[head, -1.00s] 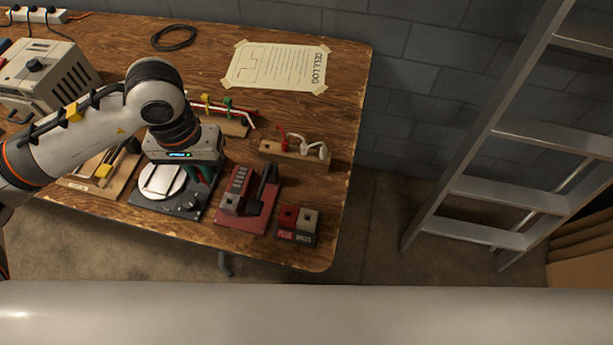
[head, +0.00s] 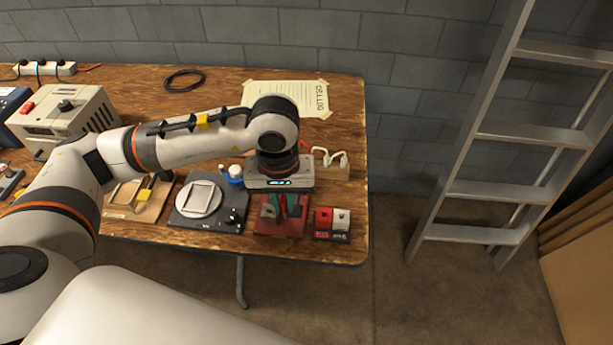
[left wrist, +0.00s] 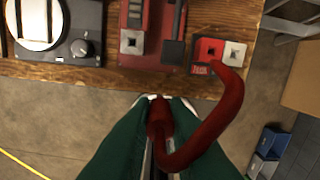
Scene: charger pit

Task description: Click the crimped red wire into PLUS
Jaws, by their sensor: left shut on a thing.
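My left gripper (head: 283,206) hangs over the dark red crimping tool (head: 272,231) near the table's front edge. In the left wrist view its green fingers (left wrist: 158,108) are shut on the red wire (left wrist: 204,140), which bends down and then up to the right. The wire's upper end overlaps the PLUS block in that view; I cannot tell its height above it. The red PLUS block (head: 323,217) stands right of the crimping tool, beside the white block (head: 342,218). The PLUS block's square hole shows in the left wrist view (left wrist: 209,51). My right gripper is out of view.
A black scale-like device (head: 214,221) with a round plate stands left of the crimping tool. White wires (head: 331,157) stand on a wooden block behind the blocks. A paper sheet (head: 290,93) is taped at the back. The table's right edge is close to the blocks.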

